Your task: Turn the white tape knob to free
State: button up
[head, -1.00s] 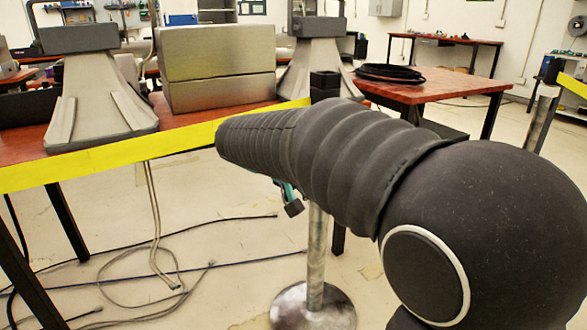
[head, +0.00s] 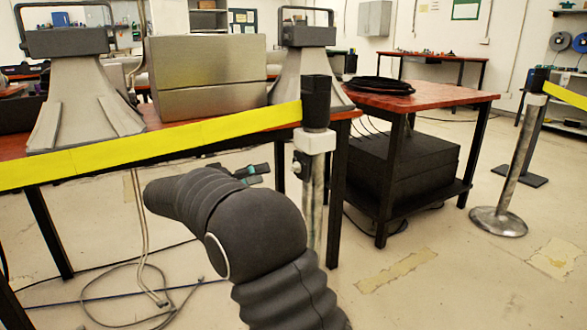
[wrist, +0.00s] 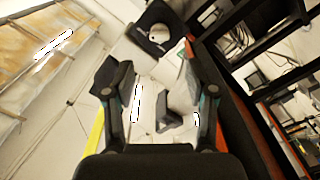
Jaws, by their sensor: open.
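The tape post stands in front of the table, with a black head (head: 316,102), a white collar (head: 314,140) and a metal pole. In the wrist view my open fingers (wrist: 162,97) frame pale floor and a grey part. Beyond them is a black piece with a round pale disc (wrist: 158,34); I cannot tell surely whether this is the knob.
Yellow tape (head: 150,145) runs left from the post head, along the red-topped table (head: 180,133) with grey horns. A second red-topped table (head: 440,100) stands behind right, with a black box below. Another post (head: 510,180) stands far right. Cables (head: 140,295) lie on the floor.

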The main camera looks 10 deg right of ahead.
aim_at(294, 166)
jog(key=x, duration=1)
jog(key=shift+d, duration=0.2)
grip_shut()
